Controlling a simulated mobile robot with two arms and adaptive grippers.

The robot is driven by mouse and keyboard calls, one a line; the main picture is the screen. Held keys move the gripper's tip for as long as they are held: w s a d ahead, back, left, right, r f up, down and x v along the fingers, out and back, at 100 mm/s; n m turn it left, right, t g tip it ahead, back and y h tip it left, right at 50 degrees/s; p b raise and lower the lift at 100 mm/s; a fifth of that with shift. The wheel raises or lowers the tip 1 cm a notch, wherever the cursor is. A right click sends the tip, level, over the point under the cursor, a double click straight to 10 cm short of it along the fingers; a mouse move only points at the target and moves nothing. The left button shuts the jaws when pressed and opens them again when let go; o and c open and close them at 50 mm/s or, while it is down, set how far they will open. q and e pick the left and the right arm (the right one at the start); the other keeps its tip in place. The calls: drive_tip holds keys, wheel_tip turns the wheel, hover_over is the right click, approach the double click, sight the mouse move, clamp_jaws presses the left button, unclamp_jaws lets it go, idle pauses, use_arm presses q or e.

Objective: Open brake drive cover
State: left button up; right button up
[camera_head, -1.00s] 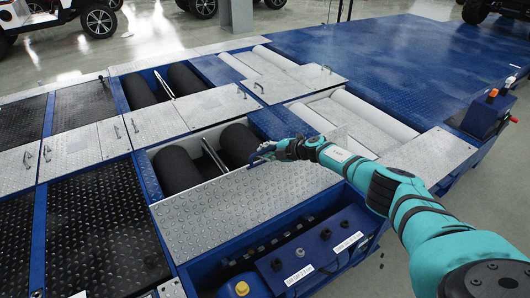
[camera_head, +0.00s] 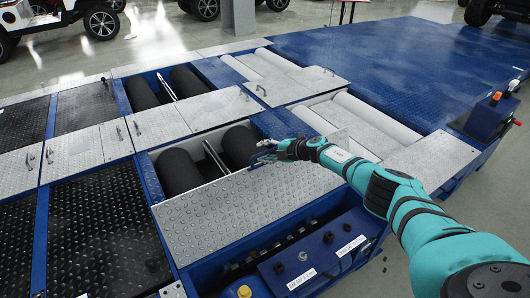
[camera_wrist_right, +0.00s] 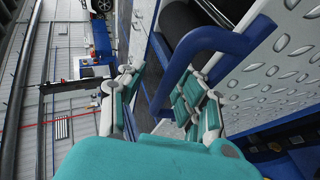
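The brake drive cover is a silver tread plate (camera_head: 235,213) in the middle of the head view, beside the black rollers. Its blue handle (camera_wrist_right: 212,38) crosses the right wrist view. The handle is at the cover's far right corner in the head view. My right gripper (camera_head: 266,152) is at this handle. In the right wrist view my right gripper (camera_wrist_right: 157,85) has its fingers apart, with part of the handle between or just beyond them. I cannot tell whether they touch it. My left gripper is not in view.
Black rollers (camera_head: 177,171) lie in an open pit behind the cover. A blue drive box (camera_head: 318,248) with labels and bolts is in front of it. Other plates with handles lie left and behind. A blue post with an orange light (camera_head: 490,112) stands at right.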

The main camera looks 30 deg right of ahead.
drive_tip(key=shift+s+f, duration=0.1)
drive_tip(key=shift+f, duration=0.15)
drive_tip(key=shift+s+d+r, duration=0.25)
drive_tip(key=shift+s+d, duration=0.1)
drive_tip(key=shift+s, duration=0.2)
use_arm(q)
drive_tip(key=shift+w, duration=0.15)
use_arm(e)
drive_tip(key=v, duration=1)
drive_tip(key=shift+s+r, duration=0.15)
drive_tip(key=shift+r, duration=0.2)
drive_tip(key=shift+d, duration=0.1)
